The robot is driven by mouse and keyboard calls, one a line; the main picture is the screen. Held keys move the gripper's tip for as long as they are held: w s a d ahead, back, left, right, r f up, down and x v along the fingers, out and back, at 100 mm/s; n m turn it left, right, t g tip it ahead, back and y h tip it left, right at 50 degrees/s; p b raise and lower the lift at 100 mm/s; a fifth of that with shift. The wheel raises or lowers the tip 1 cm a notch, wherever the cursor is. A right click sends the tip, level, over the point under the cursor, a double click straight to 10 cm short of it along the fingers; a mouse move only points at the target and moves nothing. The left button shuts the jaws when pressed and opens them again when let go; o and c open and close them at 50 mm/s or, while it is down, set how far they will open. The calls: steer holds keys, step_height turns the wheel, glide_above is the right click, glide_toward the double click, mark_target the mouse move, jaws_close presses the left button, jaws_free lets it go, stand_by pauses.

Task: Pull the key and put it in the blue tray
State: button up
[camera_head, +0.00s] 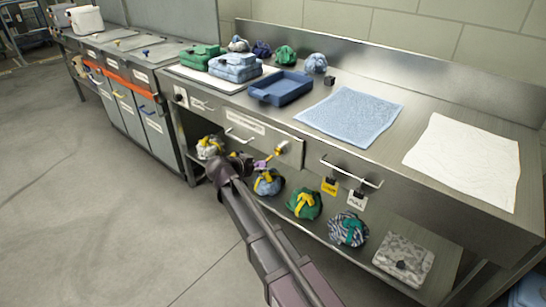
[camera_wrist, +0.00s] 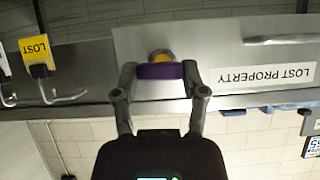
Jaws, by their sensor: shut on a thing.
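The key shows as a purple grip (camera_wrist: 161,71) in the wrist view, with a round yellow part (camera_wrist: 161,55) right behind it at the metal drawer front. My gripper (camera_head: 246,165) is at the drawer front. Its two fingers, seen in the wrist view (camera_wrist: 159,73), are shut on either side of the purple grip. I cannot tell how deep the key sits in the lock. The blue tray (camera_head: 281,88) stands empty on the counter above.
The drawer has a handle (camera_head: 240,136) and a "Lost property" label (camera_wrist: 266,88). Folded green and blue cloths (camera_head: 235,68) lie left of the tray; a blue towel (camera_head: 349,114) lies to its right. Tied bags, including a green one (camera_head: 304,204), sit on the lower shelf.

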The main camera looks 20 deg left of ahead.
steer(key=shift+s, duration=0.15)
steer(key=shift+s+a, duration=0.4)
steer(key=shift+s, duration=0.5)
steer(key=shift+s+a, duration=0.4)
steer(key=shift+s, duration=0.45)
